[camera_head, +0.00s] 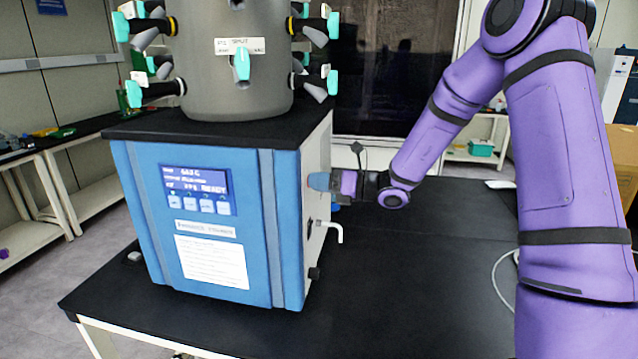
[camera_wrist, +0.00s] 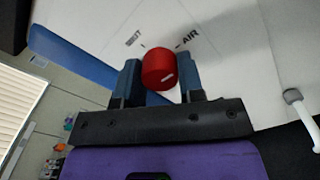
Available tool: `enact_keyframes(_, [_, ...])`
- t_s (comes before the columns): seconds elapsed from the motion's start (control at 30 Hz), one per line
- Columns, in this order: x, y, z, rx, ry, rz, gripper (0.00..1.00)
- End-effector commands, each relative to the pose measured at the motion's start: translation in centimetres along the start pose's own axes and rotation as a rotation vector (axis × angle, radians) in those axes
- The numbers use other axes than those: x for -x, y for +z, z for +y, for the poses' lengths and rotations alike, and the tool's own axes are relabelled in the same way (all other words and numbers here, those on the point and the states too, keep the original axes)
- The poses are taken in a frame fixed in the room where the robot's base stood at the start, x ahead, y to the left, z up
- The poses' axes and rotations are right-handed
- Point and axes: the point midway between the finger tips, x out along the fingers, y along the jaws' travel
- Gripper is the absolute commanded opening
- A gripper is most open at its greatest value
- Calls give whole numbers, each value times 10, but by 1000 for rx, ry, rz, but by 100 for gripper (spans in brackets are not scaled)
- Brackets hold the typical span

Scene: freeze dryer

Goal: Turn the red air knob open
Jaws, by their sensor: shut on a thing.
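The red air knob (camera_wrist: 159,69) sits on the white side panel (camera_wrist: 100,25) of the freeze dryer, with a mark on its face and the label "AIR" printed on the panel beside it. My gripper (camera_wrist: 160,82) has its two blue fingers on either side of the knob and is shut on it. In the head view, my gripper (camera_head: 318,182) reaches the right side of the blue freeze dryer (camera_head: 245,190) from the right. The knob is hidden there behind the fingers.
A white bent spout (camera_head: 338,230) sticks out of the side panel below my gripper; it also shows at right in the wrist view (camera_wrist: 297,105). A grey chamber with several teal-handled valves stands on top of the dryer.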

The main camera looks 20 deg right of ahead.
Motion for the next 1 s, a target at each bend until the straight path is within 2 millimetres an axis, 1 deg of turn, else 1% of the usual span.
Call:
enact_keyframes(0.5, [1,0,-1,-22,-2,0,12])
enact_keyframes(0.53, [1,0,-1,-22,-2,0,38])
enact_keyframes(0.63, [1,0,-1,-21,-2,0,61])
enact_keyframes(0.9, [1,0,0,-20,-1,0,61])
enact_keyframes(1.0, [6,0,-1,-20,-2,-1,61])
